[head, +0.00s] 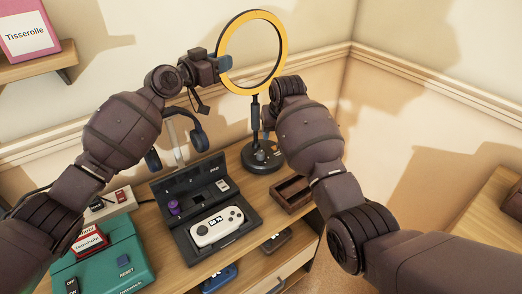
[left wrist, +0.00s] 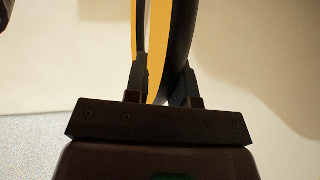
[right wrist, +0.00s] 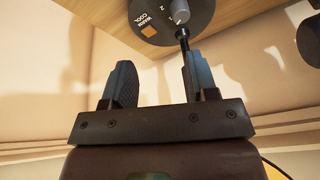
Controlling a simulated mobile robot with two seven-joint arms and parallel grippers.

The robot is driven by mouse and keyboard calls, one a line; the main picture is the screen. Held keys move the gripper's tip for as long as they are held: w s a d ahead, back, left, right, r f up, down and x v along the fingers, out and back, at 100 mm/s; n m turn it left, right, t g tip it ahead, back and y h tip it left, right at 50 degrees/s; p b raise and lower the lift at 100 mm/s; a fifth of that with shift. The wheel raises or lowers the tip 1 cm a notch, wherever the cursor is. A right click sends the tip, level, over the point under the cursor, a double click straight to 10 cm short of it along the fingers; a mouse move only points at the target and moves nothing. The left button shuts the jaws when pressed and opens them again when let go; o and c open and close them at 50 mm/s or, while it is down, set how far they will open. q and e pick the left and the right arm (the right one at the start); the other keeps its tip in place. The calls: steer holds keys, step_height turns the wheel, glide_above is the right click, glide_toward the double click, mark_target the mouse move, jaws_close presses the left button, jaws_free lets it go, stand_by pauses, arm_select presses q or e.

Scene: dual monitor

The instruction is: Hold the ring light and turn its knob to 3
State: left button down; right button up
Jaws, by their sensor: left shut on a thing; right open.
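The ring light's yellow ring (head: 283,45) stands upright at the back of the desk on a dark pole and a round dark base (head: 262,166). My left gripper (head: 222,64) is shut on the ring's left side; the left wrist view shows the yellow rim (left wrist: 158,50) between its fingers (left wrist: 163,85). My right gripper (head: 267,124) is open beside the pole, above the base. In the right wrist view, its fingers (right wrist: 158,80) are apart and empty. Beyond them is a grey knob (right wrist: 180,12) on the base, with "1", "2", "WARM" and "COOL" markings. The knob's exact setting is unclear.
Headphones (head: 197,138) on a stand are left of the base. An open black case (head: 182,243) with a white controller (head: 216,227) lies in front. A wooden tray (head: 291,194) sits close to the base at front right. A green box (head: 99,262) is at the left.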

mark_target(261, 152)
steer(key=shift+w+a+f+n+y, duration=0.3)
steer(key=shift+w+a+f+n, duration=0.3)
steer(key=shift+f+n, duration=0.8)
steer(key=shift+w+a+f+n+y, duration=0.4)
steer(key=shift+a+f+n, duration=0.4)
steer(key=shift+f, duration=1.25)
steer(key=shift+w+a+f+n+y, duration=0.2)
steer(key=shift+w+a+f+n, duration=0.45)
steer(key=shift+f+n, duration=0.75)
steer(key=shift+s+f+m, duration=0.1)
steer(key=shift+f+m, duration=0.2)
steer(key=c, duration=0.9)
